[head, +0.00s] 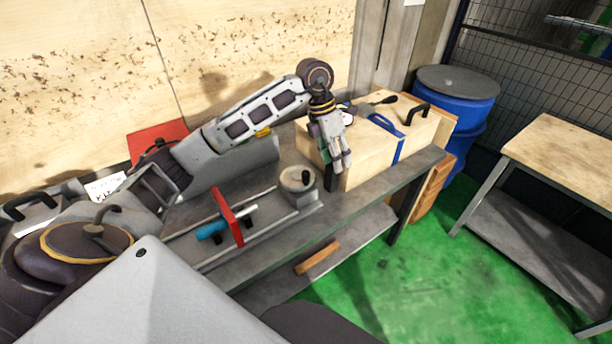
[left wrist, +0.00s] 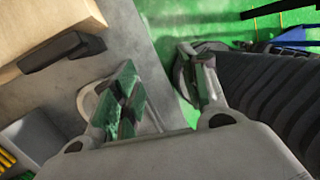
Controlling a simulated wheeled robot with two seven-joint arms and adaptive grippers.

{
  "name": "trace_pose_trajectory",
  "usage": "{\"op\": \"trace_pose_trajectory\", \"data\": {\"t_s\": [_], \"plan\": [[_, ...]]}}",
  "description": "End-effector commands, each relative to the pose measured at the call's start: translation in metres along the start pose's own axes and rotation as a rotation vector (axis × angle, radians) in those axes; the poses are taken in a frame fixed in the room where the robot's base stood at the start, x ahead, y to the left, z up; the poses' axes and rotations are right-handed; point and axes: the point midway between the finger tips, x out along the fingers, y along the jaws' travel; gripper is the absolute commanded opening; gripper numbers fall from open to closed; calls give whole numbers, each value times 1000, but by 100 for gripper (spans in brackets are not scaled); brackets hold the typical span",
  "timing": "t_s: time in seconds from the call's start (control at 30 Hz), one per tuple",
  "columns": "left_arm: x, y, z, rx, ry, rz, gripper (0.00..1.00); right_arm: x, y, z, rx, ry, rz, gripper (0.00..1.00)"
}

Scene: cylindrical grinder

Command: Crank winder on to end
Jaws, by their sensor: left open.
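I cannot make out the winder clearly in that view. My right gripper is not in view.
A wooden box (head: 365,155) with a dark handle (left wrist: 62,50) stands close behind my left gripper. A blue drum (head: 455,105) and another table (head: 565,155) are at the right. The green floor (head: 440,270) between is clear. A wooden bar (head: 317,257) lies on the lower shelf.

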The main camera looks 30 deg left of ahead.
Motion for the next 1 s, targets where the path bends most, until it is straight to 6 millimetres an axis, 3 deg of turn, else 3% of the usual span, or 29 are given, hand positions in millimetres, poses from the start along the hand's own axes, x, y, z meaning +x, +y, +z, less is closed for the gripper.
{"op": "trace_pose_trajectory", "data": {"t_s": [0.1, 0.3, 0.5, 0.8, 1.0], "plan": [[-20, 30, -15, -39, 71, 105, 44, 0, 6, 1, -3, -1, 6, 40], [-46, 61, -36, -96, 158, 219, 44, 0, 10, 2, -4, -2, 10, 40], [-53, 69, -42, -115, 183, 248, 44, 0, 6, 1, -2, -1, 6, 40], [-52, 68, -42, -113, 182, 246, 44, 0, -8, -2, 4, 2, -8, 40], [-48, 69, -42, -113, 181, 245, 44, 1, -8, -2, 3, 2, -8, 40]]}}
